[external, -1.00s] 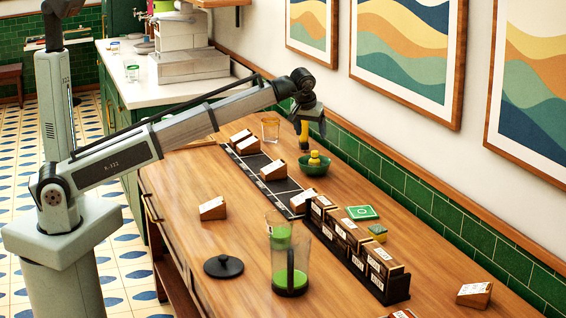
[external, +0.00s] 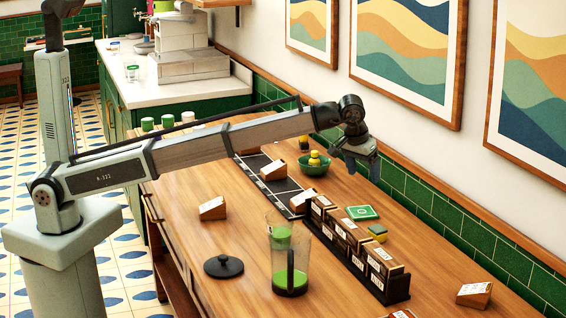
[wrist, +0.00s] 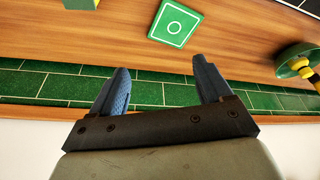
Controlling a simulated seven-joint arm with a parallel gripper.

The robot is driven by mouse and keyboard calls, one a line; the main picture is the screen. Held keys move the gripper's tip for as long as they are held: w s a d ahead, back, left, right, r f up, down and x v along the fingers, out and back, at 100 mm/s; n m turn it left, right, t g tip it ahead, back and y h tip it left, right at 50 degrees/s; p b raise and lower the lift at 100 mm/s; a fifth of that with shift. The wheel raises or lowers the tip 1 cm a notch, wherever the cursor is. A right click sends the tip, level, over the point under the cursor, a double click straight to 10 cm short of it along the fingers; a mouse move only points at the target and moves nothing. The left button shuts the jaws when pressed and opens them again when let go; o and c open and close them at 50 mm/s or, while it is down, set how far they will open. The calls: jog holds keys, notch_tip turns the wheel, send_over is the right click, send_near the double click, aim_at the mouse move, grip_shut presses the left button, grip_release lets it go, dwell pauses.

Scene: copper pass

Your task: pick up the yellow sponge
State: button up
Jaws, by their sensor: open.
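A small block with a green top and yellow sides, which looks like the yellow sponge (external: 377,232), lies on the wooden counter beside the row of dark boxes. In the wrist view only part of the sponge (wrist: 80,4) shows, cut off at the top edge. My gripper (external: 362,173) is open and empty, in the air near the tiled wall, behind and above the sponge. Its two blue fingers (wrist: 160,67) are spread apart in the wrist view, with nothing between them.
A flat green square (external: 361,212) lies near the sponge; it also shows in the wrist view (wrist: 174,22). A green bowl (external: 313,168) holds yellow things. Dark boxes (external: 345,240) stand in front of the sponge. A pitcher (external: 290,262) stands at the front.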

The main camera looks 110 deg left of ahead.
jog(key=m+h, duration=0.2)
send_over(378, 228)
jog(key=a, duration=0.3)
jog(key=shift+m+g+h, duration=0.7)
jog(key=d+f, duration=0.1)
jog(key=f, duration=0.4)
jog(key=d+f, duration=0.1)
jog(key=f, duration=0.2)
jog(key=shift+s+d+f, duration=0.15)
jog(key=shift+d, duration=0.2)
jog(key=shift+d+f, duration=0.15)
jog(key=shift+f, duration=1.2)
jog(key=shift+d+f, duration=0.15)
jog(key=shift+f, duration=1.15)
jog(key=c, duration=1)
jog(key=shift+r, duration=0.15)
